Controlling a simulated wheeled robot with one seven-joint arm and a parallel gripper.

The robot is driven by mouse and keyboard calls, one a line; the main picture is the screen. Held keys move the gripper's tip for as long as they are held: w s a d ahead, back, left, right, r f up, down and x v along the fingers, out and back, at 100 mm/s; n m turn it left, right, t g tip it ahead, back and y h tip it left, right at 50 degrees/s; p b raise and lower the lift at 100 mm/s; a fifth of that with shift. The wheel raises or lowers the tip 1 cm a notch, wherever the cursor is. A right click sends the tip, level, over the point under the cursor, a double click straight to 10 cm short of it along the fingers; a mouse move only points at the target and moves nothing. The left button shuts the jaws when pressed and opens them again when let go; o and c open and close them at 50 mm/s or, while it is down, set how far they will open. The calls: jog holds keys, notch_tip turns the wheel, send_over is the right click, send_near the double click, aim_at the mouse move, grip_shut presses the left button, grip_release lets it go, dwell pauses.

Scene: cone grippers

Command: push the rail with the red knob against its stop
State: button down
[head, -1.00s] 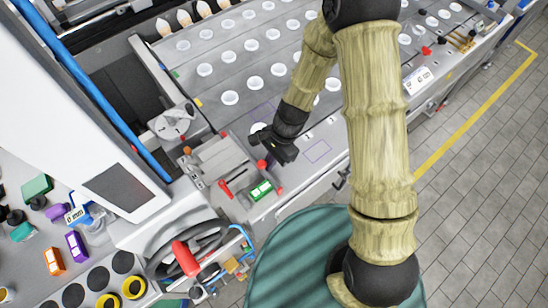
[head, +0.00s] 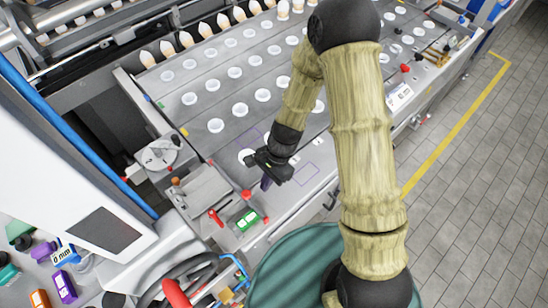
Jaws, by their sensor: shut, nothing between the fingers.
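A red knob (head: 247,194) stands at the right end of the grey block fixture (head: 203,190) near the machine's front edge. A red lever handle (head: 216,217) lies in front of it. I cannot clearly make out which strip is the rail, or its stop. My gripper (head: 266,183) is shut and empty, with its dark fingers pointing down just right of and behind the red knob. The fingers look apart from the knob, but their height above the bed is hard to judge.
A green-and-white switch box (head: 247,219) sits in front of the knob. The bed (head: 170,125) behind carries rows of white cups. Another red piece (head: 405,69) lies at the far right beside brass parts. A white cabinet with a dark screen (head: 104,230) stands left.

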jog(key=b+v, duration=0.1)
jog(key=v, duration=0.9)
jog(key=shift+s, duration=0.2)
jog(key=shift+w, duration=0.1)
jog(key=s+d+r+n+t+h, duration=0.1)
jog(key=d+r+n+t, duration=0.2)
jog(key=d, duration=0.5)
jog(key=s+d+r+n+t+h, duration=0.2)
jog(key=d+r+n, duration=0.4)
jog(key=d, duration=0.3)
jog(key=shift+s+r+t, duration=0.3)
jog(key=shift+t, duration=0.1)
